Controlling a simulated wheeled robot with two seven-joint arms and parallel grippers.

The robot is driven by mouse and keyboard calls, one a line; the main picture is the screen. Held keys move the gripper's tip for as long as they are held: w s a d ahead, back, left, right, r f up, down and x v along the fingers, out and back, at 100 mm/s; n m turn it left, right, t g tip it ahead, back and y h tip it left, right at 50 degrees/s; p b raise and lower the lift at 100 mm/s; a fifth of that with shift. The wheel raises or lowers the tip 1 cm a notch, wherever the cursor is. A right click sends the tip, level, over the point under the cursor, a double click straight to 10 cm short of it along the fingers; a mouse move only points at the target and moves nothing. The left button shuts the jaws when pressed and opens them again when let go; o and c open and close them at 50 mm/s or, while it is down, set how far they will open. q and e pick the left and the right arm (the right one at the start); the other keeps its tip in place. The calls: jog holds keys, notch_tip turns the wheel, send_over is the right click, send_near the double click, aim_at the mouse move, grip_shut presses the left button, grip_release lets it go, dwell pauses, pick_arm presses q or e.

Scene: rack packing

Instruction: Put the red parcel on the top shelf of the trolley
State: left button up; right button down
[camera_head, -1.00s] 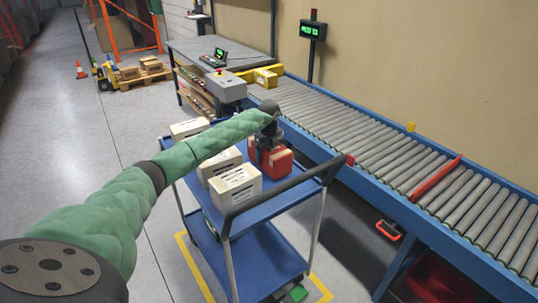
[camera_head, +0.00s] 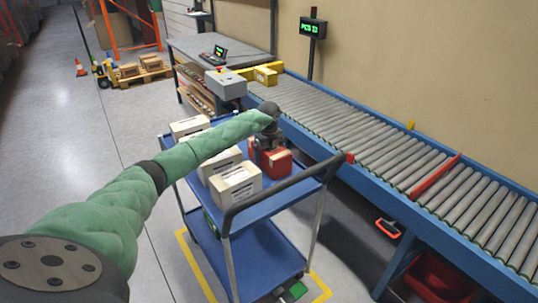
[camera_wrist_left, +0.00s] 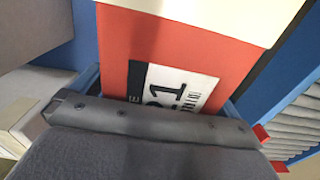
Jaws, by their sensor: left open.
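The red parcel (camera_head: 279,163) sits at the right side of the top shelf of the blue trolley (camera_head: 275,190), beside the white boxes. My left gripper (camera_head: 268,152) reaches down over the parcel from the left and hides part of its top and left side. Its jaws are open. In the left wrist view the parcel (camera_wrist_left: 185,55) is close up, a red face with a white label marked 21 and a cream band. A grey gripper part (camera_wrist_left: 150,130) covers the lower picture. My right gripper is not in view.
Several white boxes (camera_head: 236,186) line the left side of the top shelf. A dark handle (camera_head: 285,185) rises at the trolley's near end. The lower shelf (camera_head: 262,262) looks mostly bare. The roller conveyor (camera_head: 370,140) runs close on the right. Floor at left is clear.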

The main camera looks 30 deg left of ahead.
pick_arm(q)
jog(key=shift+r, duration=0.6)
jog(key=shift+r+b, duration=0.4)
jog(key=shift+r, duration=0.3)
notch_tip(320, 180, up, 10)
jog(key=shift+f+b, duration=0.2)
jog(key=shift+b, duration=0.8)
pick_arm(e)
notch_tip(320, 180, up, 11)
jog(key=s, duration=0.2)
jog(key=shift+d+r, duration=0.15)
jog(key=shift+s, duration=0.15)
